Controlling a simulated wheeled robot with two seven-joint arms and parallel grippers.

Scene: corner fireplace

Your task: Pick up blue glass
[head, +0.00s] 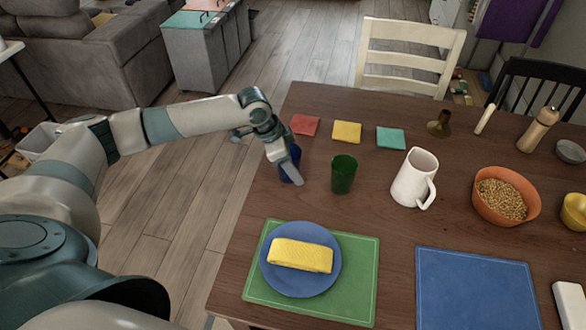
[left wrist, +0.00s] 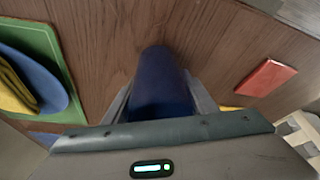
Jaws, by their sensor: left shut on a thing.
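The blue glass (head: 286,167) is at the left edge of the wooden table, mostly hidden behind my left gripper (head: 291,176) in the head view. In the left wrist view the dark blue glass (left wrist: 160,82) sits between the two fingers of my left gripper (left wrist: 162,105), one on each side. The gripper is shut on the glass. I cannot tell whether the glass touches the table. A green glass (head: 343,174) stands just to the right of it. My right gripper is not in view.
A white pitcher (head: 413,180), an orange bowl of cereal (head: 505,196) and coloured coasters (head: 347,132) are on the table (head: 300,205). In front are a green placemat (head: 360,290) with a blue plate (head: 300,290) and yellow napkin (head: 301,256), and a blue placemat (head: 476,290). Open floor lies left.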

